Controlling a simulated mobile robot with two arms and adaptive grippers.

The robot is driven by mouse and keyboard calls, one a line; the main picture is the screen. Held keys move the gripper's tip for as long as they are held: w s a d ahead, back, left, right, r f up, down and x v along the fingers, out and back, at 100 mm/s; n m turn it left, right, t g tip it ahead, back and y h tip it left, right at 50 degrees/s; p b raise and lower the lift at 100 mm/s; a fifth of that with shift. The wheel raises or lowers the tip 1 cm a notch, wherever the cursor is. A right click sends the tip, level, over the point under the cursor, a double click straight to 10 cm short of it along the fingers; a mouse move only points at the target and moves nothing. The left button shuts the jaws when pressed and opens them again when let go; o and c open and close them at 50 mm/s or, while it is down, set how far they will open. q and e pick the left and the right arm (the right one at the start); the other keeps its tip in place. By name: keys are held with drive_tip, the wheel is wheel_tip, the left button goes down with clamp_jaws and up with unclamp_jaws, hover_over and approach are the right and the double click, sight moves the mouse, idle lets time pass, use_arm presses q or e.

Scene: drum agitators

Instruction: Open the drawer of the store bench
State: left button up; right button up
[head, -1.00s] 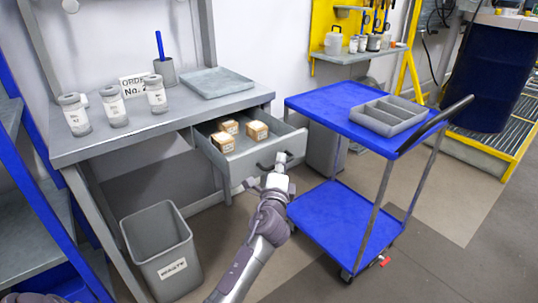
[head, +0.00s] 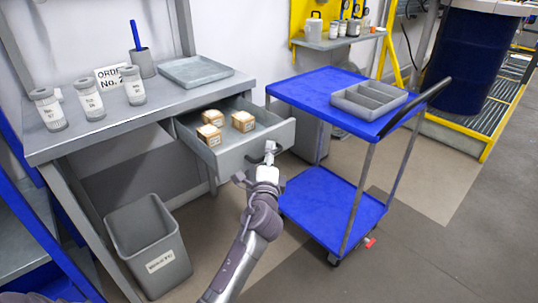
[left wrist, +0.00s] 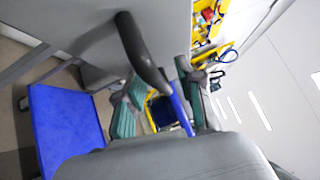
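The store bench (head: 110,128) is grey, at the left of the head view. Its drawer (head: 255,148) stands pulled out, with three small tan boxes (head: 243,121) inside. My left gripper (head: 268,158) is at the drawer's front, by the dark handle (head: 241,178). In the left wrist view the dark curved handle (left wrist: 140,50) runs down towards the space between the green-padded fingers (left wrist: 160,105). The fingers stand apart; I cannot tell whether they touch the handle. My right gripper is not in view.
A blue trolley (head: 312,92) with a grey divided tray (head: 368,99) stands close to the right of the drawer. A grey waste bin (head: 150,245) is on the floor below left. Labelled jars (head: 88,98) and a flat tray (head: 195,71) stand on the bench. Floor at the right is clear.

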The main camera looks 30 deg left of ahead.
use_arm(q)
drive_tip(key=v, duration=1.2)
drive_tip(key=shift+f, duration=0.15)
